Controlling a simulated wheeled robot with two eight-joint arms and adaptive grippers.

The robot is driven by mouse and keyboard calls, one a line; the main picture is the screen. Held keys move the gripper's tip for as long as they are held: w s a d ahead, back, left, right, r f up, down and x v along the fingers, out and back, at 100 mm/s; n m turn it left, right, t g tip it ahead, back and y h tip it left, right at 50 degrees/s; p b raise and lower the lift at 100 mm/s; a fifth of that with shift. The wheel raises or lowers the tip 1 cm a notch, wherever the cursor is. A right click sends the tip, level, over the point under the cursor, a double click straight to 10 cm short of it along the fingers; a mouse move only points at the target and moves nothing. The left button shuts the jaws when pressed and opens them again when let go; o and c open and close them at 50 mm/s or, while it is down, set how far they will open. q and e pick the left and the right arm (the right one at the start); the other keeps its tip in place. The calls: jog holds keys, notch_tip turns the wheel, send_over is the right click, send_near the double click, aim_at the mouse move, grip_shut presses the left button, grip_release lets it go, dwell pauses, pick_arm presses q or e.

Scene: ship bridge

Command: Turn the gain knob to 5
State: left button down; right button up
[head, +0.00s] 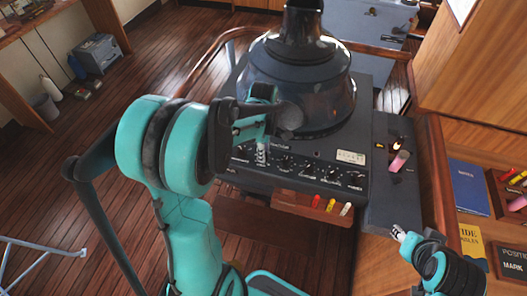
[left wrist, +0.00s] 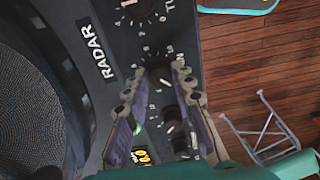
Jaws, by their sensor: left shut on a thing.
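The dark radar console (head: 230,172) has a sloped front panel with a row of small black knobs. My left gripper (head: 262,158) is at the left part of this row. In the left wrist view its fingers (left wrist: 160,76) are shut around a small dial knob, which I take as the gain knob; the fingers largely hide it, and its label and pointer are not readable. A scale of small marks surrounds it. Another black knob (left wrist: 138,8) is further up in the wrist view. My right gripper (head: 398,234) is low at the right, away from the panel; its opening is unclear.
The radar's dark hood (head: 300,85) rises behind the panel. A tray below holds red, yellow and white markers (head: 331,205). A side panel with a pink-handled lever (head: 399,161) is to the right, beside a wooden desk with a blue notes book (head: 469,186).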

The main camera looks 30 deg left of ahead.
pick_arm(q)
jog(key=m, duration=0.7)
jog(key=shift+b, duration=0.35)
jog(key=m, duration=1.2)
jog(key=shift+m+b, duration=0.3)
jog(key=shift+b, duration=0.05)
jog(key=m, duration=0.6)
jog(key=shift+m, duration=0.4)
jog(key=c, duration=1.3)
grip_release()
jog(key=shift+o, duration=0.2)
